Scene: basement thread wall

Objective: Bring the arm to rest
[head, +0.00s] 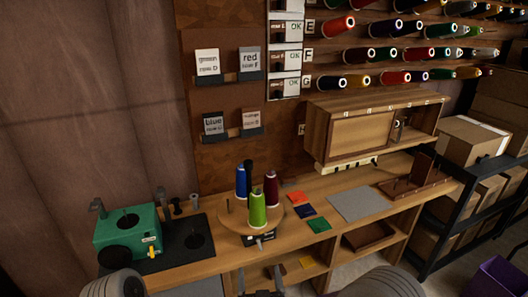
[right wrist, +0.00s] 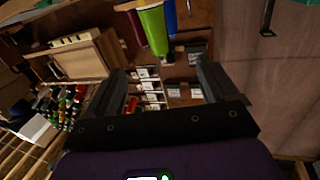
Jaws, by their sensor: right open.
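My right gripper (head: 260,280) shows at the bottom middle of the head view, below the front edge of the workbench (head: 190,260). In the right wrist view its two dark fingers (right wrist: 160,72) stand wide apart with nothing between them. A grey rounded part of my arm shows at the lower left of the head view and another at the lower right. My left gripper is not in view.
A round wooden stand (head: 279,219) holds blue, green and dark red thread cones near the bench's front. A green machine (head: 122,232) stands at left, a wooden cabinet (head: 345,140) at the back. Cardboard boxes (head: 466,138) sit on a dark rack at right.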

